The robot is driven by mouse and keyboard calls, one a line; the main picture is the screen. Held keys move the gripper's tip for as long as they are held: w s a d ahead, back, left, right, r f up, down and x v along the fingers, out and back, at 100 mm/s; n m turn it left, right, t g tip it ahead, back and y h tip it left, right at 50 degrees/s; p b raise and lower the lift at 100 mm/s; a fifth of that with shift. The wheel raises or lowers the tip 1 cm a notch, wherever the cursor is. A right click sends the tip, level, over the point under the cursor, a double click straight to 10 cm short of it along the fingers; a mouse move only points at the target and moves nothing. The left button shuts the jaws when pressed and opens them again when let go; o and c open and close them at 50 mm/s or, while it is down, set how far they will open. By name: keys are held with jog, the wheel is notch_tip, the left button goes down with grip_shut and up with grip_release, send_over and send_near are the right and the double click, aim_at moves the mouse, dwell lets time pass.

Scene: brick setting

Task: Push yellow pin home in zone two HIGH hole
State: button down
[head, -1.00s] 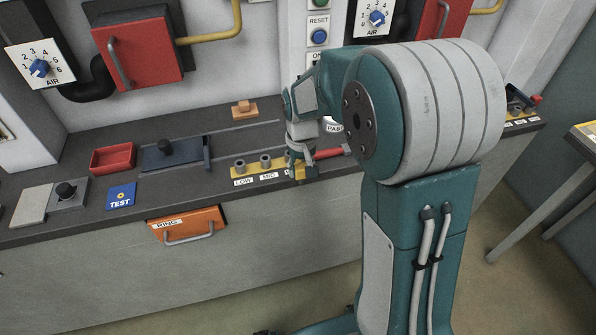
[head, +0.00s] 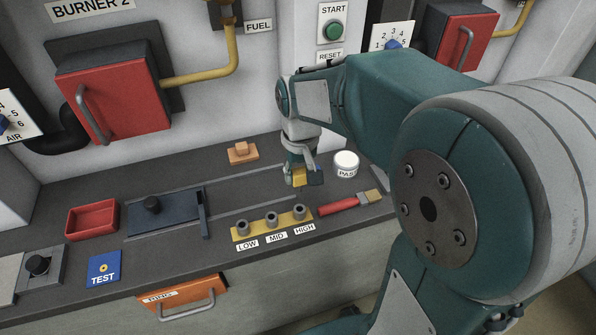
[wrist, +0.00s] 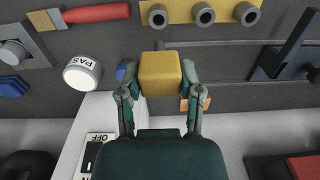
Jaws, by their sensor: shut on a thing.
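My gripper (head: 300,178) is shut on the yellow pin (head: 299,179), held behind the socket strip on the wall side. The yellow strip (head: 258,229) carries three grey sockets with dark openings, labelled LOW, MID and HIGH. The HIGH socket (head: 299,212) is at the right end of the strip, nearest the brush. In the wrist view the HIGH socket (wrist: 158,15) is the leftmost of the three, apart from the pin and beyond it.
A red-handled brush (head: 350,202) lies right of the strip, and a white paste jar (head: 346,164) stands right of my gripper. An orange block (head: 242,152), a dark slide plate (head: 165,210) and a red tray (head: 92,219) are to the left. Burner doors and pipes line the wall.

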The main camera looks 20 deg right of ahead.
aim_at(300, 190)
jog(key=shift+f, duration=2.95)
jog(key=shift+f, duration=1.95)
jog(key=shift+c, duration=0.9)
grip_release()
jog(key=shift+o, duration=0.3)
jog(key=shift+o, duration=0.6)
jog(key=shift+r, duration=3)
